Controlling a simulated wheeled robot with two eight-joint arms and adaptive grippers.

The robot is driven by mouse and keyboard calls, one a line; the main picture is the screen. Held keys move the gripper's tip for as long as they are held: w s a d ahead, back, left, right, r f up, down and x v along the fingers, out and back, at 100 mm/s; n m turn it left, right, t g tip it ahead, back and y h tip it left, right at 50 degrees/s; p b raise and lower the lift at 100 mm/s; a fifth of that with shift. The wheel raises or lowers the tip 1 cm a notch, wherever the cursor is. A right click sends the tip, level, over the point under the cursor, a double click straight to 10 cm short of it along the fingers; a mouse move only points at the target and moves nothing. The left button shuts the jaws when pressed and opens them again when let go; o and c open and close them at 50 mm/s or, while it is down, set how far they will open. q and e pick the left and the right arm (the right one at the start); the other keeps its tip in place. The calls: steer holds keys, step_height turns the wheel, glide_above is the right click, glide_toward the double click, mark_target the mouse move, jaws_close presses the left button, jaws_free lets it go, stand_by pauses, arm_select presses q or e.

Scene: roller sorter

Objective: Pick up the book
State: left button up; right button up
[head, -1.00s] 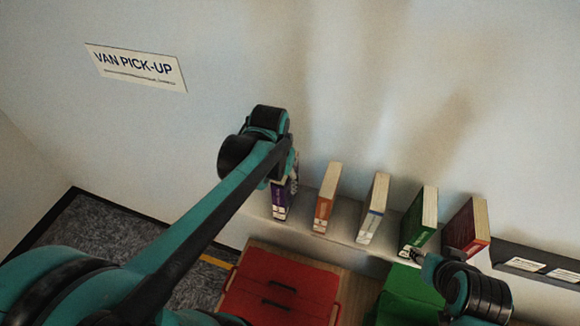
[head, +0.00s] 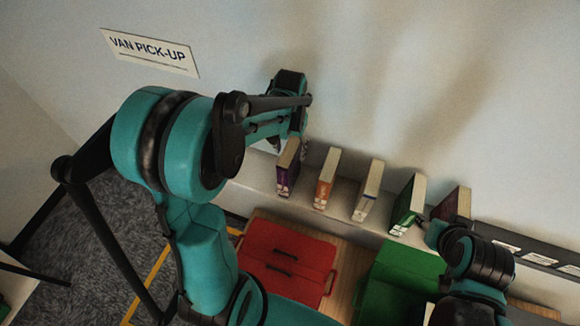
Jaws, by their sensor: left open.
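Several books stand upright in a spaced row on a pale ledge against the wall: a purple one (head: 285,172), an orange one (head: 326,178), a white-and-blue one (head: 367,191), a green one (head: 408,205) and a dark red one (head: 452,204). The frames do not show which one is the task's book. My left gripper (head: 302,148) is open, small and partly hidden by its own wrist, just above and behind the purple book. I cannot tell whether they touch. My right gripper (head: 428,228) is low, close to the green and red books; its fingers are mostly hidden.
A red bin (head: 285,262) and a green bin (head: 394,288) sit below the ledge. White labels (head: 538,259) lie on a dark strip at the right. A "VAN PICK-UP" sign (head: 150,52) is on the wall. The wall rises directly behind the books.

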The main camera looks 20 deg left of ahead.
arm_select(q)
step_height(320, 180, down, 2)
jaws_close()
stand_by(0.3)
steer(key=shift+r, duration=0.15)
